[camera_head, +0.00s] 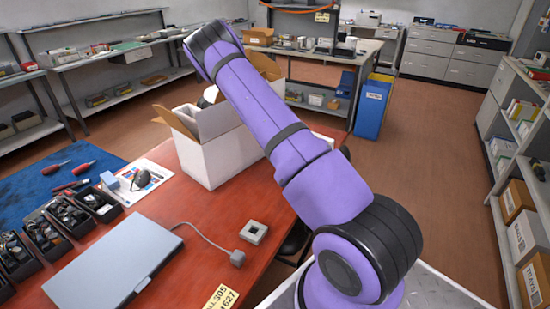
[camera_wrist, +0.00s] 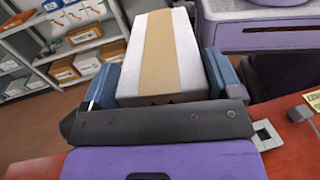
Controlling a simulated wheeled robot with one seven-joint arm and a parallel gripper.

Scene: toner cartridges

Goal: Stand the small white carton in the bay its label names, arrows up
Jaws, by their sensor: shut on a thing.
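The small white carton (camera_wrist: 188,48), with a wide tan strip along its face, is between the two blue-grey fingers of my gripper (camera_wrist: 165,75) in the wrist view. My gripper is shut on it. No printed label or arrows can be read on the visible face, and its other faces are hidden. In the head view my arm reaches up and to the left, over a large open white box. The gripper and the carton cannot be made out there. I cannot pick out a labelled bay in either view.
The large open white box (camera_head: 210,155) stands on the red table (camera_head: 190,215). Shelves (camera_head: 515,130) with boxes stand at right. A blue bin (camera_head: 370,108) stands on the floor.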

